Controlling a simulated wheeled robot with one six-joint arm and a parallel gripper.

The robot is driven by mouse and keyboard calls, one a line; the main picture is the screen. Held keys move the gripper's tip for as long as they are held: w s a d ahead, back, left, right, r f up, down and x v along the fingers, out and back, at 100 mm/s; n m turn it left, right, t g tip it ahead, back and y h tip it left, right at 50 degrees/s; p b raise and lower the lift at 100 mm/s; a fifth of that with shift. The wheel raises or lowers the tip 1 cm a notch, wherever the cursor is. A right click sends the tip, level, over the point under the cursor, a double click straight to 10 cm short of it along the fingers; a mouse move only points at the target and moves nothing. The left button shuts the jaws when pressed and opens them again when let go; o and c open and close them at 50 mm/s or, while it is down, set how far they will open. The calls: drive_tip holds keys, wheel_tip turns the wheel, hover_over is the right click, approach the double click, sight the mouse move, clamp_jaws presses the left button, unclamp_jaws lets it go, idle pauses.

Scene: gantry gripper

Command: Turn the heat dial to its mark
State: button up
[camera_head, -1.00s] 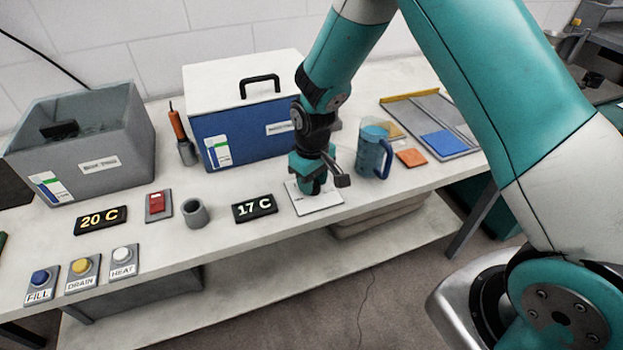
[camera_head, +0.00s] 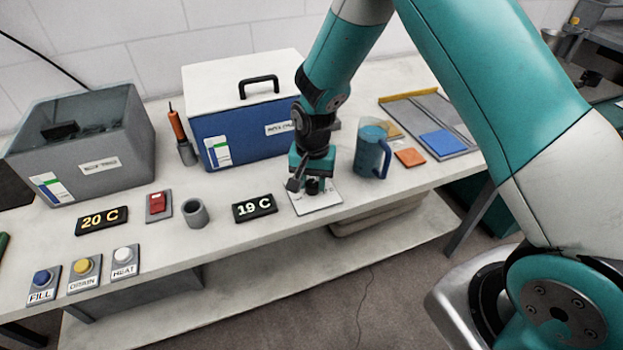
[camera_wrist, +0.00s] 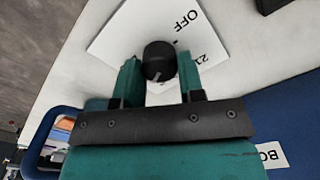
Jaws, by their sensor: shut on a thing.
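The heat dial (camera_wrist: 158,58) is a round black knob with a pale pointer line, seen in the wrist view. It stands on a white plate (camera_wrist: 120,38) lettered "OFF" and "21". My gripper (camera_wrist: 159,72) is shut on the dial, with a green finger at each side. The pointer line faces toward the gripper's body, away from the "OFF" lettering. In the head view my gripper (camera_head: 314,184) is down over the plate (camera_head: 322,203) and mostly hides the dial. The black display (camera_head: 254,207) left of the plate reads 19 C.
A blue box with a white lid (camera_head: 240,135) stands behind my gripper. A blue-handled jug (camera_head: 370,155) is close at its right. A grey cup (camera_head: 195,213), a red switch (camera_head: 157,204) and a 20 C display (camera_head: 101,219) are to the left.

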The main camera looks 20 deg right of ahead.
sight(313, 183)
drive_tip(key=m, duration=0.4)
drive_tip(key=shift+m, duration=0.4)
idle(0.4)
drive_tip(key=o, duration=0.9)
drive_tip(key=shift+r, duration=0.1)
wheel_tip(313, 183, up, 17)
drive_tip(key=shift+r+b, duration=0.15)
drive_tip(key=shift+b, duration=0.15)
